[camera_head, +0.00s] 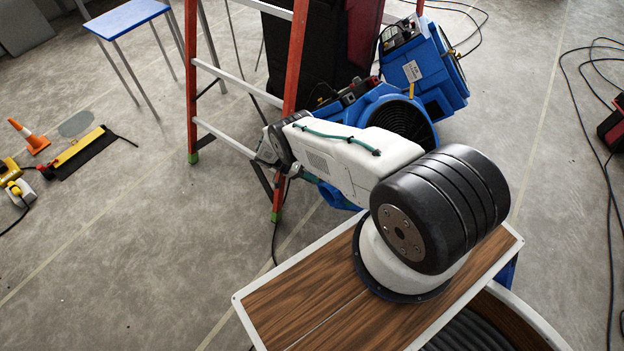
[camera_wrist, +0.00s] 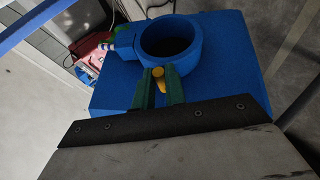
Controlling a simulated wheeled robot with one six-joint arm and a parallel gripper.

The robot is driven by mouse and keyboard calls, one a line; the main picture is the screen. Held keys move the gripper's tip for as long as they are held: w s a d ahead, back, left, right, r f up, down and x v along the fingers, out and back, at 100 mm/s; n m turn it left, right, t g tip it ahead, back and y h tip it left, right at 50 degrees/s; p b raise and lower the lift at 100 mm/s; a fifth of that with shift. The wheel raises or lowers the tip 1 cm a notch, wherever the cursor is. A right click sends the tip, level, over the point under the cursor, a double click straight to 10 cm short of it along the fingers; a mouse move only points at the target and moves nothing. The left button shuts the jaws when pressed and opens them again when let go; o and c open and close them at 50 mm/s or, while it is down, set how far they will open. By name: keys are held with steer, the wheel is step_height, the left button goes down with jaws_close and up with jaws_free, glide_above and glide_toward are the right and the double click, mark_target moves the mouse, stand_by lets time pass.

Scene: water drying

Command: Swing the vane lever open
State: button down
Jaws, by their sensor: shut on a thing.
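In the wrist view, a yellow lever (camera_wrist: 158,73) with a rounded head stands in front of a round blue collar (camera_wrist: 143,52) on a blue housing (camera_wrist: 112,85). My gripper (camera_wrist: 159,86) has its two green fingers on either side of the lever and is shut on it. The collar's opening is dark inside.
An orange stepladder (camera_head: 295,55) stands close behind my arm. Blue blowers (camera_head: 425,70) stand to its right. A blue-topped table (camera_head: 127,17) is at the upper left. Cables cross the floor at right. The floor at lower left is clear.

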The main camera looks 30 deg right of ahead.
steer(key=shift+a, duration=0.1)
steer(key=c, duration=1.7)
jaws_free()
steer(key=s+a+r, duration=0.1)
steer(key=s, duration=0.4)
steer(key=s+a+r, duration=0.1)
steer(key=s+r, duration=0.1)
steer(key=s, duration=0.3)
steer(key=s+a+r, duration=0.1)
steer(key=s+r, duration=0.1)
steer(key=s, duration=0.3)
steer(key=shift+s+a, duration=0.25)
steer(key=shift+a, duration=0.05)
